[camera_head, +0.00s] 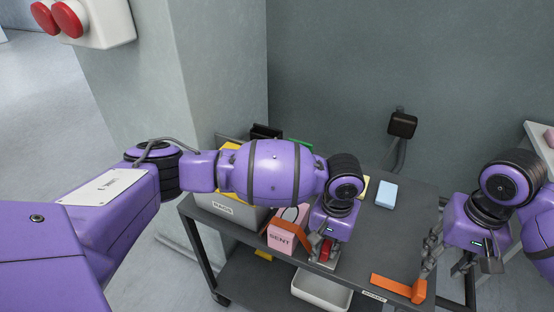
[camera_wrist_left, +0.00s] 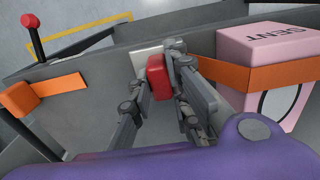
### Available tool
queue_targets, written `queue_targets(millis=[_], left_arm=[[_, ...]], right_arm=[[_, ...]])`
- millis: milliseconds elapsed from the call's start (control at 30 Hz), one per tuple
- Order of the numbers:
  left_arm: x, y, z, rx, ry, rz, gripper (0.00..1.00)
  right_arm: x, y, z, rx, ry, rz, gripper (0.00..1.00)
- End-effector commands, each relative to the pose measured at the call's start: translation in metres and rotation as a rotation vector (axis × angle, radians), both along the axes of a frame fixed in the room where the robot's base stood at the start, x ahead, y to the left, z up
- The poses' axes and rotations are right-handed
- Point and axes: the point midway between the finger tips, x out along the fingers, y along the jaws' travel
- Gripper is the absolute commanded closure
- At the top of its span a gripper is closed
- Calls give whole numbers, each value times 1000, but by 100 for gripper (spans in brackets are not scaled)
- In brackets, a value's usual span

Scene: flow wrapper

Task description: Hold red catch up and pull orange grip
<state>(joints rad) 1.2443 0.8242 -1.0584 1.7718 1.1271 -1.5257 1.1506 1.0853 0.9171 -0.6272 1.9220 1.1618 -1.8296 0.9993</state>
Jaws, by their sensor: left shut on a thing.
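The red catch (camera_head: 325,249) sits on a pale plate on the dark table top. In the left wrist view the red catch (camera_wrist_left: 157,76) is between the fingers of my left gripper (camera_wrist_left: 158,98). My left gripper (camera_head: 324,254) is shut on it. The orange grip (camera_head: 392,284), a flat bar with a raised block at its right end, lies near the table's front edge. It also shows in the left wrist view (camera_wrist_left: 58,85). My right gripper (camera_head: 447,264) is open and empty, right of the orange grip and apart from it.
A pink box marked SENT (camera_head: 283,234) with an orange band stands close left of my left gripper. A grey bin (camera_head: 222,209) is further left. A light blue block (camera_head: 386,194) lies at the back. A white tray (camera_head: 322,292) is below the front edge.

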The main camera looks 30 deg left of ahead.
Motion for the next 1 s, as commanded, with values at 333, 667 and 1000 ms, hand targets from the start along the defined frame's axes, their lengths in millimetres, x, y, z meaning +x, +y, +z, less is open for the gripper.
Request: queue_targets(millis=[333, 667, 1000], left_arm=[[2, 0, 2, 0, -4, 0, 61], [2, -1, 10, 0, -5, -1, 61], [2, 0, 78, -1, -8, -1, 61]], right_arm=[[0, 0, 0, 0, 0, 0, 61], [0, 0, 0, 0, 0, 0, 61], [0, 0, 0, 0, 0, 0, 61]])
